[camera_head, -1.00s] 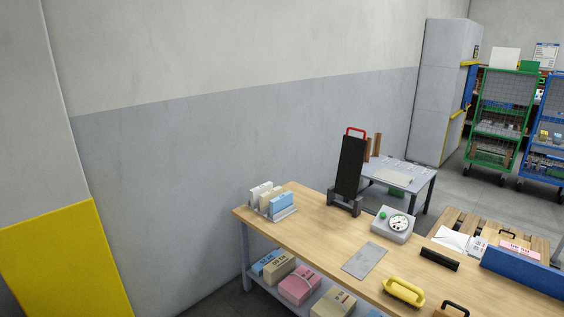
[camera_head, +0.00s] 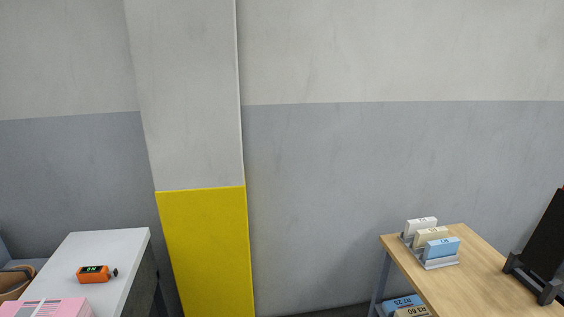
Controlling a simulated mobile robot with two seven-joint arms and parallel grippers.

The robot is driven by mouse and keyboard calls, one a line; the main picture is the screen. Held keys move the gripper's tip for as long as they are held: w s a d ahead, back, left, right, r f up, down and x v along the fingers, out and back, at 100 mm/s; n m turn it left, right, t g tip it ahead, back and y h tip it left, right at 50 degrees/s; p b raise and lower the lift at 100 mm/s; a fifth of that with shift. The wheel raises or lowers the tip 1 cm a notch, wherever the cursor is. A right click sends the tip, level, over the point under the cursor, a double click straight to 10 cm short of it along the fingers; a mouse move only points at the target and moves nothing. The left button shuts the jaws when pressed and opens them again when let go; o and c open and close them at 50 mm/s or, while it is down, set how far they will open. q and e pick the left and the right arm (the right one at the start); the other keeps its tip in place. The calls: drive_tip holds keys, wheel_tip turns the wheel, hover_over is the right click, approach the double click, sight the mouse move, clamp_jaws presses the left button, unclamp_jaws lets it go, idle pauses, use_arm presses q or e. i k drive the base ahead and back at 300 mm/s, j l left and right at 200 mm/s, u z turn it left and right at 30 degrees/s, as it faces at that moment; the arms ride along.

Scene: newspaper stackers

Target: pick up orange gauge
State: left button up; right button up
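The orange gauge (camera_head: 93,273) is a small orange device with a dark screen showing green digits and a dark knob at its right end. It lies on a white-topped table (camera_head: 127,252) at the lower left of the head view. Neither of my grippers shows in the head view.
A pink printed stack (camera_head: 50,308) and a brown container (camera_head: 14,284) are close to the gauge. A yellow-based pillar (camera_head: 207,250) stands right of that table. A wooden workbench (camera_head: 480,275) with a card rack (camera_head: 440,263) and a black upright stand (camera_head: 545,245) is at the right.

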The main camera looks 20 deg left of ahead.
sight(93, 274)
drive_tip(key=i+u, duration=0.1)
drive_tip(key=u, duration=0.35)
drive_tip(key=i+l+u, duration=0.1)
drive_tip(key=u, duration=0.35)
drive_tip(key=i+l+u, duration=0.1)
drive_tip(key=u, duration=0.4)
drive_tip(key=i+l+u, duration=0.1)
drive_tip(key=u, duration=0.3)
drive_tip(key=i+l+u, duration=0.1)
drive_tip(key=l+u, duration=0.15)
drive_tip(key=u, duration=0.15)
drive_tip(key=l+u, duration=0.2)
drive_tip(key=u, duration=0.25)
drive_tip(key=i, duration=0.05)
